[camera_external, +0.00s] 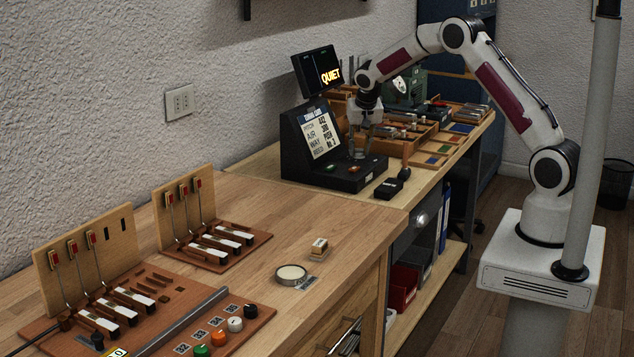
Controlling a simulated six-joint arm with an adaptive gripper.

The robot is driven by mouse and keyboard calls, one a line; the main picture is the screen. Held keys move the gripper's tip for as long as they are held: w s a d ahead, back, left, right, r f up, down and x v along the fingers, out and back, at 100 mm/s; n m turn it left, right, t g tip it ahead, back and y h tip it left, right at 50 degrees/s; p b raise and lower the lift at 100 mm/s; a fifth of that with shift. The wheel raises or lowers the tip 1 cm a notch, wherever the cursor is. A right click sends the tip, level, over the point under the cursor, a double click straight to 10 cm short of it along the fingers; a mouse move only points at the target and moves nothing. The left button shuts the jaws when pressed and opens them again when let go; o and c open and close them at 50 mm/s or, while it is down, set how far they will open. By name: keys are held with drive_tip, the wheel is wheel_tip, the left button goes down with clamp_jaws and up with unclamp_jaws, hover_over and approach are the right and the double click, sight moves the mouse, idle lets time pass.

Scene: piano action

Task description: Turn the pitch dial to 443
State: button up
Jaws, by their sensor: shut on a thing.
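The black console (292,165) stands on the far bench, with a sloped lit screen (320,137) at its back. The screen lists pitch, air, way and reed; the pitch line seems to read 442, though the print is small. My gripper (361,153) points down over the right part of the console's flat top. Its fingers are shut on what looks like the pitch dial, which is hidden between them. A green button (331,168) and a reddish button (354,169) sit in front of the fingers on the console top.
A black display reading QUIET (318,70) stands behind the console. A small black device (388,188) lies to its right. Wooden trays (440,135) fill the bench beyond. The near bench holds key-action models (215,240), a round tin (291,275) and a small block (319,246).

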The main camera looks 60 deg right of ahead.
drive_tip(key=shift+w+a+m+g+h, duration=0.15)
drive_tip(key=shift+m+g, duration=0.25)
drive_tip(key=shift+m, duration=0.85)
drive_tip(key=shift+w+d+m+g+h, duration=0.1)
drive_tip(key=shift+m+g+h, duration=0.25)
drive_tip(key=shift+m, duration=0.9)
drive_tip(key=shift+s, duration=0.1)
drive_tip(key=o, duration=1.1)
drive_tip(key=shift+s+a+r, duration=0.1)
drive_tip(key=shift+a+r, duration=0.3)
drive_tip(key=shift+r, duration=0.15)
drive_tip(key=a, duration=0.3)
drive_tip(key=s+a, duration=0.1)
drive_tip(key=a, duration=0.3)
drive_tip(key=s+a, duration=0.1)
drive_tip(key=a, duration=0.3)
drive_tip(key=shift+s+a, duration=0.2)
drive_tip(key=shift+a, duration=0.05)
